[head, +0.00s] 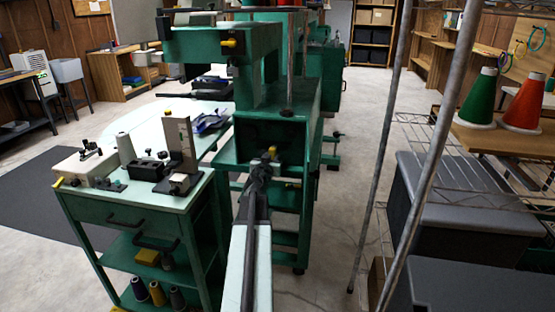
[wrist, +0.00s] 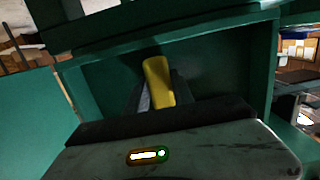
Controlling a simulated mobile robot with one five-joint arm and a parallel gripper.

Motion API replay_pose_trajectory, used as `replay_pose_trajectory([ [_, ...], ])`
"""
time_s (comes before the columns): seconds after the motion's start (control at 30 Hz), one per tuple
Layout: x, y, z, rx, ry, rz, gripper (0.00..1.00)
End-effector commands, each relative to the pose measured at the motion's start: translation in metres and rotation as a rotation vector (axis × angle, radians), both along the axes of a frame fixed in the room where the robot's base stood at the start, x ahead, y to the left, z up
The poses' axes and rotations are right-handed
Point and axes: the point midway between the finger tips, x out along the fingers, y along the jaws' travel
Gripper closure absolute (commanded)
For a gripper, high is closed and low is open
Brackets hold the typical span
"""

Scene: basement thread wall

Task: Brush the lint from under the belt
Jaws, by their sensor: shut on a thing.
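My gripper (head: 266,164) reaches forward to the open front of the green machine frame (head: 305,100). It is shut on a yellow handle (wrist: 158,82), probably the brush's, which stands up between the dark fingers in the wrist view. A small yellow end also shows at the gripper in the head view (head: 273,151). No bristles are visible. In the wrist view the handle is in front of a green box-like recess (wrist: 215,75) with a dark inside. I cannot make out the belt or any lint in either view.
A green cart (head: 130,205) with tools on top stands close on the left. On the right are thin metal posts (head: 383,150), grey bins (head: 480,195) and a table with green (head: 480,98) and orange (head: 524,103) thread cones. Bare floor (head: 340,195) shows between machine and posts.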

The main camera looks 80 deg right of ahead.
Motion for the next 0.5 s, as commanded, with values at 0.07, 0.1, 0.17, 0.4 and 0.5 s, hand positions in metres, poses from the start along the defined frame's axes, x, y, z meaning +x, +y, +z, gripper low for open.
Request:
replay_pose_trajectory([
  [0.07,0.005,-0.001,0.001,-0.002,0.0,0.005,1.0],
  [0.1,0.005,-0.001,0.001,-0.002,0.0,0.005,1.0],
  [0.17,0.005,-0.001,0.001,-0.003,0.0,0.006,1.0],
  [0.4,0.019,0.0,0.001,-0.002,0.0,0.007,1.0],
  [0.5,0.03,0.001,0.001,-0.002,0.0,0.008,1.0],
])
